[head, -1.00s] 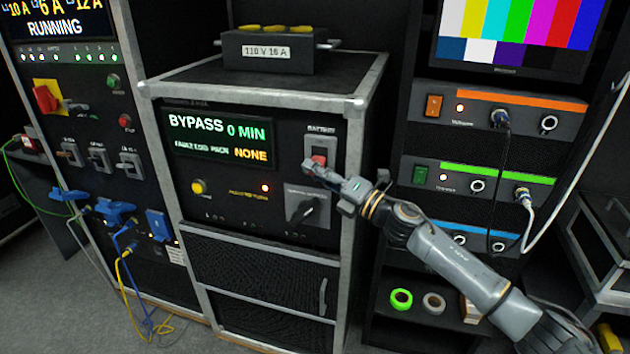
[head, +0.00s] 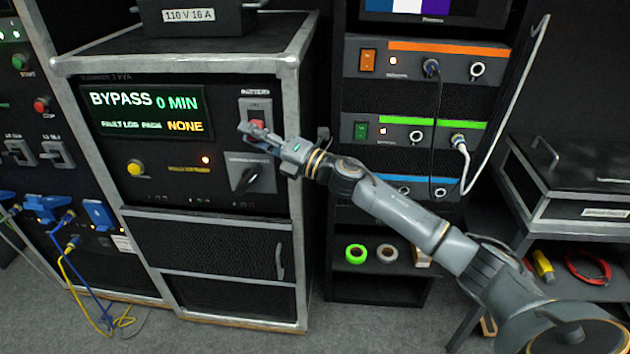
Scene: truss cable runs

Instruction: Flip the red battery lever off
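The red battery lever (head: 257,125) sits in a pale plate under the BATTERY label, at the upper right of the black UPS front panel (head: 215,185). Its lower part is partly hidden by my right gripper (head: 246,133). The gripper reaches in from the right, with its fingertips at or just in front of the lever's lower end. I cannot tell whether they touch it, or whether the fingers are open or shut. The panel display (head: 147,112) reads BYPASS, 0 MIN and NONE. My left gripper is not in view.
A grey rotary switch (head: 247,176) lies just below the gripper, and a yellow button (head: 135,168) is at the left. A metal frame edge (head: 300,160) borders the panel. A rack with cabled orange, green and blue units (head: 430,60) stands to the right.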

